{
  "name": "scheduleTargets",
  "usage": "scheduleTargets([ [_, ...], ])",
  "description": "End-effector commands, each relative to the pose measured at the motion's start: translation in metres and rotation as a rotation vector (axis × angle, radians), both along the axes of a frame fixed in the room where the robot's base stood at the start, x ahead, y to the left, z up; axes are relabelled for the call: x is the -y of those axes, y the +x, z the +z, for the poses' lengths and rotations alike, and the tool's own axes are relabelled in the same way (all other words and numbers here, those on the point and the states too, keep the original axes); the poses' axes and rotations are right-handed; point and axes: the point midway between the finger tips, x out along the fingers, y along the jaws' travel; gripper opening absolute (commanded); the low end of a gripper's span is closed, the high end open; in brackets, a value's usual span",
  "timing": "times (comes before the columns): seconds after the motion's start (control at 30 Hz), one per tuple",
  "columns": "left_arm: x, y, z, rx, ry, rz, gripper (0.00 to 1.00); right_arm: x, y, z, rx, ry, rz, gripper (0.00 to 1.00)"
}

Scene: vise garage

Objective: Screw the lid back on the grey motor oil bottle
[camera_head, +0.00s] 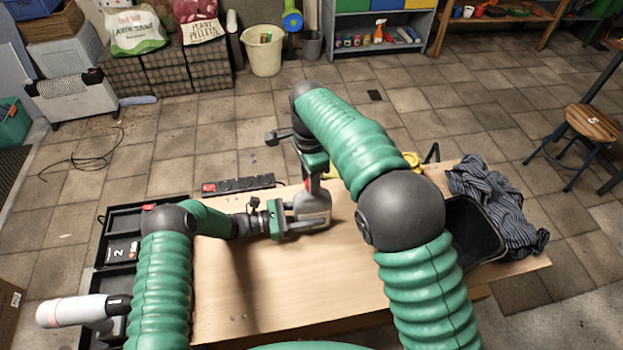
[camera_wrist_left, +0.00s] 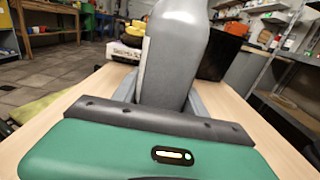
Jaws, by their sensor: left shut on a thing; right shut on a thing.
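The grey motor oil bottle (camera_head: 313,205) stands upright on the wooden workbench (camera_head: 300,275). My left gripper (camera_head: 297,224) is shut around its lower body from the left. In the left wrist view the bottle (camera_wrist_left: 177,55) rises between the two grey fingers, and its top is cut off by the frame. My right gripper (camera_head: 313,182) points down from above at the bottle's neck and is shut. A small red part shows at its fingers. The lid itself is mostly hidden by the fingers, and I cannot tell how it sits on the neck.
A black power strip (camera_head: 238,184) lies at the back edge. Black trays (camera_head: 120,222) stand at the left with a white cylinder (camera_head: 75,311). A black bin (camera_head: 462,228) and striped cloth (camera_head: 497,205) are at the right. The front of the bench is clear.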

Motion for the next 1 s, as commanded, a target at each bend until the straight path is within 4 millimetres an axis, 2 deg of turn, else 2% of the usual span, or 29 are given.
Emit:
scheduleTargets([
  [0.1, 0.0002, 0.0002, 0.0002, 0.001, 0.001, 0.000, 0.00, -0.0025, 0.0022, -0.0001, 0.001, 0.000, -0.346, 0.00],
  [0.23, 0.0004, 0.0001, 0.0001, 0.001, 0.001, 0.000, 0.00, -0.0029, 0.0041, 0.0001, 0.001, 0.002, -0.596, 0.00],
  [0.37, 0.0005, -0.0001, 0.0001, 0.001, 0.001, -0.001, 0.00, -0.0032, 0.0047, 0.0004, 0.001, 0.004, -0.683, 0.00],
  [0.6, 0.0010, -0.0004, 0.0000, 0.002, 0.001, -0.002, 0.00, -0.0039, 0.0047, 0.0006, 0.001, 0.005, -0.683, 0.00],
  [0.63, 0.0010, -0.0005, 0.0000, 0.002, 0.001, -0.002, 0.00, -0.0039, 0.0048, 0.0006, 0.001, 0.005, -0.683, 0.37],
  [0.8, 0.0009, -0.0005, -0.0001, 0.001, 0.001, -0.002, 0.00, -0.0030, 0.0048, 0.0003, 0.001, 0.004, -0.683, 0.56],
  [1.0, 0.0006, -0.0006, -0.0002, 0.000, 0.001, -0.002, 0.00, -0.0022, 0.0047, 0.0000, 0.001, 0.002, -0.683, 0.56],
])
